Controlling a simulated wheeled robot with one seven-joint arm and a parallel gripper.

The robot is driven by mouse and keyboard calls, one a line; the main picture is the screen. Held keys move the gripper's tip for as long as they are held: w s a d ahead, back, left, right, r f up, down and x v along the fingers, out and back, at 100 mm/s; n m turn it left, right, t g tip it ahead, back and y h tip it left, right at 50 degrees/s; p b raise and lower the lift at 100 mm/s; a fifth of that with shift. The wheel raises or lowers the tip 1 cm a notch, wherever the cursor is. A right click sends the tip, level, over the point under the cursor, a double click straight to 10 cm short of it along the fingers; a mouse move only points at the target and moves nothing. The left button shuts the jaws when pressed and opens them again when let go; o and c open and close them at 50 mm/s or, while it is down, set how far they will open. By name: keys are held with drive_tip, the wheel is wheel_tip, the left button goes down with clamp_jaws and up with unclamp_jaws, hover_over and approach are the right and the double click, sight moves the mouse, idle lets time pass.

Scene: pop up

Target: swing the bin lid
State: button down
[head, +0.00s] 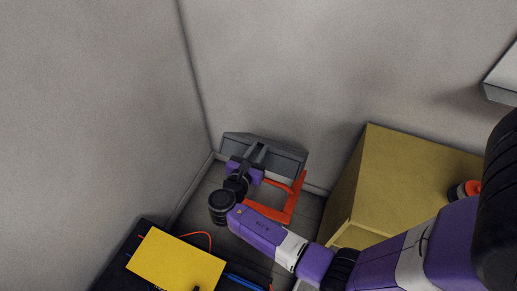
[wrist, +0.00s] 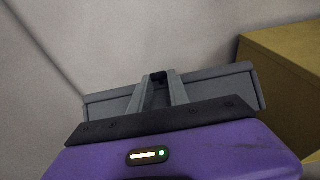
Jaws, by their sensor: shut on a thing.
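A grey panel, which looks like the bin lid (head: 287,158), stands tilted up near the back corner of the room. It also shows in the wrist view (wrist: 222,88) as a wide grey slab just beyond my fingers. An orange-red frame (head: 290,202) sits below and to the right of it; how the two join is hard to tell. My gripper (head: 258,152) reaches to the middle of the panel. In the wrist view its two grey fingers (wrist: 158,82) close in on a small dark part at the panel's edge. My wrist hides much of the bin's front.
A large tan box (head: 410,185) stands on the right, with a small black-and-orange item (head: 464,190) on it. A grey shelf (head: 503,75) juts out at upper right. Walls meet in a corner close behind the bin. Dark floor shows left of my arm.

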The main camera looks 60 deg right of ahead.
drive_tip(key=a+f+b, duration=0.3)
drive_tip(key=a+f, duration=0.3)
drive_tip(key=f, duration=0.1)
drive_tip(key=shift+s, duration=0.4)
drive_tip(key=shift+a+r, duration=0.1)
drive_tip(key=a+f+b, duration=0.4)
drive_tip(key=f+b, duration=0.2)
drive_tip(key=f, duration=0.2)
drive_tip(key=shift+s+f, duration=0.3)
drive_tip(key=shift+f, duration=0.05)
idle(0.6)
wheel_tip(320, 180, down, 8)
drive_tip(key=a+b, duration=0.1)
drive_tip(key=b, duration=0.5)
drive_tip(key=shift+r, duration=0.25)
drive_tip(key=c, duration=1.2)
unclamp_jaws()
